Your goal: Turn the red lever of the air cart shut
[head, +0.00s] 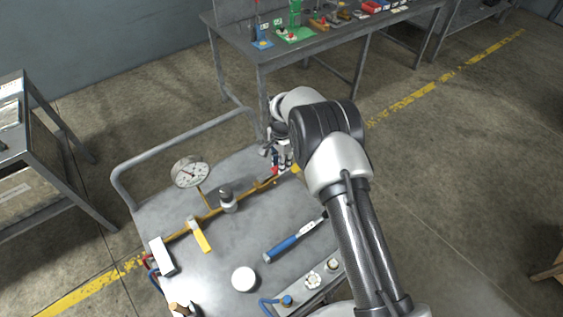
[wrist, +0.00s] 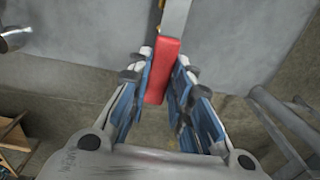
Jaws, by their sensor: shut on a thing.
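The red lever (wrist: 163,72) shows in the wrist view, with its red grip between the fingers of my gripper (wrist: 160,85) and a bare metal shank running up from it. The blue-padded fingers are closed on the red grip from both sides. In the head view, my gripper (head: 281,160) is at the far right end of the brass pipe on the air cart (head: 215,258), partly hidden by my arm. A small red part of the lever (head: 275,171) shows beside it there. The lever's pivot is hard to make out.
On the cart are a pressure gauge (head: 190,171), a yellow lever (head: 198,234), a blue-handled tool (head: 283,247) and a white round piece (head: 244,279). A cart handrail (head: 180,147) runs along the back. A workbench (head: 320,47) with small parts stands behind.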

